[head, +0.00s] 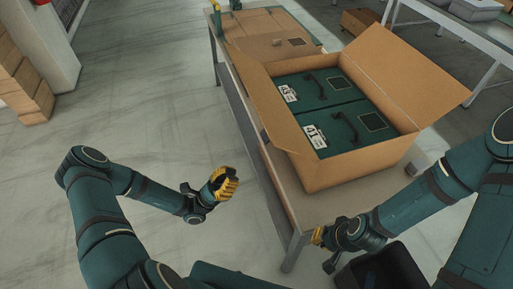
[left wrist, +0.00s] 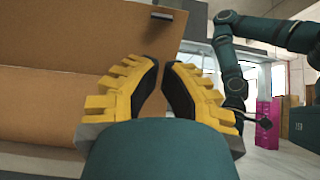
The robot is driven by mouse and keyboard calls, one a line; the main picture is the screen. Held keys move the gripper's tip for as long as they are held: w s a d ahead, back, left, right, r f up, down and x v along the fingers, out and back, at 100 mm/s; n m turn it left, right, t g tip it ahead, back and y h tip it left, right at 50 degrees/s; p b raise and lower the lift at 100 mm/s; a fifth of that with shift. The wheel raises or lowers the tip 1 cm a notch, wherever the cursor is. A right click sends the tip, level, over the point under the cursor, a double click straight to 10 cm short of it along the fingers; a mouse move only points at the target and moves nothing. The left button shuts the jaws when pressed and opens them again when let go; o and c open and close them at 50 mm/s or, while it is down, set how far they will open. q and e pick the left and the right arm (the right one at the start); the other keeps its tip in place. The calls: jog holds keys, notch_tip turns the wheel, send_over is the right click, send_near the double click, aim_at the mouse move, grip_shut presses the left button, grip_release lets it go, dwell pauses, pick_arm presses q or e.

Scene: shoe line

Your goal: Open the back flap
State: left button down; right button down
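An open cardboard box (head: 355,165) stands on the table with its flaps spread outward. The far flap (head: 300,57) rises at the back, leaning away from the opening. The right flap (head: 405,70) and the left flap (head: 268,100) also stand outward. Two dark green shoe boxes with white labels (head: 315,88) lie inside. My left gripper (head: 229,180) is in the air left of the table, apart from the box. In the left wrist view its yellow fingers (left wrist: 161,66) nearly meet at the tips, with nothing between. My right gripper (head: 317,237) is by the table's near corner, its fingers partly hidden.
The table (head: 300,210) has a flat brown carton (head: 262,45) behind the box. Another table with grey items (head: 475,10) is at upper right. The floor on the left is clear. A magenta stack (left wrist: 268,120) shows in the left wrist view.

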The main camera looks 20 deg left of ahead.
pick_arm(q)
send_near(266, 129)
jog(key=w+d+r, duration=0.1)
jog(key=d, duration=0.1)
jog(key=w+d+r, duration=0.1)
jog(key=w+d, duration=0.1)
jog(key=shift+w+r, duration=0.15)
jog(key=shift+r, duration=0.05)
dwell(0.4)
